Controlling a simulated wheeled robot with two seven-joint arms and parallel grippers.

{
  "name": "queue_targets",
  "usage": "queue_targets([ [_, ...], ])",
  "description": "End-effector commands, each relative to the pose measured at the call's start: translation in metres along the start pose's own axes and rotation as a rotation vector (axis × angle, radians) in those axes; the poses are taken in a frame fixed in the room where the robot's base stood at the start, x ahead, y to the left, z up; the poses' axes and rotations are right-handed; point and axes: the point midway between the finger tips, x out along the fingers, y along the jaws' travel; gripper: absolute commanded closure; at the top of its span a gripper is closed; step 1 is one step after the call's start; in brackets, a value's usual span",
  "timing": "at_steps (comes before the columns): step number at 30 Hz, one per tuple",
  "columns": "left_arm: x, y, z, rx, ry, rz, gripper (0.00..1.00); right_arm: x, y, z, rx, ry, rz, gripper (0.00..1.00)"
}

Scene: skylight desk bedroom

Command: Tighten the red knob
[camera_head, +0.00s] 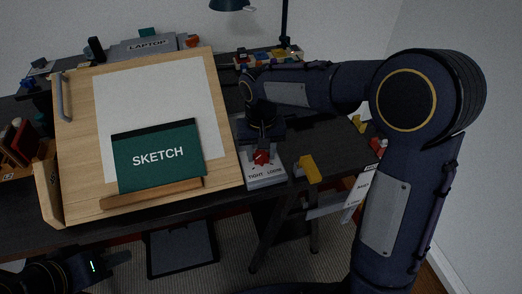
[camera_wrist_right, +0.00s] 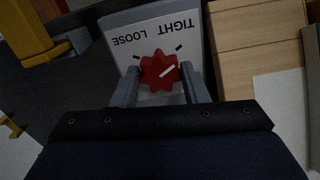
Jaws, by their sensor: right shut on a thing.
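The red knob (camera_head: 262,157) sits on a pale panel (camera_head: 266,182) marked TIGHT and LOOSE, right of the drawing board. In the right wrist view the lobed knob (camera_wrist_right: 158,72) lies between the two fingers of my right gripper (camera_wrist_right: 160,84), which is shut on it. The knob's white line points up and right there, on the TIGHT side but lower than the tick by TIGHT. The lettering appears upside down. My left gripper (camera_head: 101,262) is at the lower left, below the desk edge and away from the knob; its finger gap is unclear.
A tilted drawing board (camera_head: 225,120) with a green SKETCH pad (camera_head: 160,157) stands left of the panel. A yellow part (camera_head: 309,168) is close on the right.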

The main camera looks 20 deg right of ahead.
Motion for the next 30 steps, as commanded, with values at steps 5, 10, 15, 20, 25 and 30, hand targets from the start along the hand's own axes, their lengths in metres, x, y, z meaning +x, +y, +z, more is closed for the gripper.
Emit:
queue_targets([
  [5, 0.0, 0.0, 0.0, 0.0, 0.0, 0.0, 0.67, -0.001, 0.0, -0.001, 0.004, 0.005, -0.002, 0.82],
  [10, 0.0, 0.0, 0.0, 0.0, 0.0, 0.0, 0.67, -0.001, 0.0, -0.001, 0.004, 0.005, -0.002, 0.82],
  [15, 0.0, 0.0, 0.0, 0.0, 0.0, 0.0, 0.67, -0.001, 0.0, -0.001, 0.003, 0.004, -0.001, 0.43],
  [20, 0.0, 0.0, 0.0, 0.0, 0.0, 0.0, 0.67, -0.001, 0.0, -0.001, 0.003, 0.002, -0.001, 0.38],
  [25, 0.0, 0.0, 0.0, 0.0, 0.0, 0.0, 0.67, -0.002, 0.0, -0.001, 0.002, 0.002, -0.001, 0.38],
  [30, 0.001, -0.001, 0.001, 0.0, 0.0, 0.0, 0.67, -0.02, -0.001, -0.001, 0.002, 0.005, -0.003, 0.38],
])
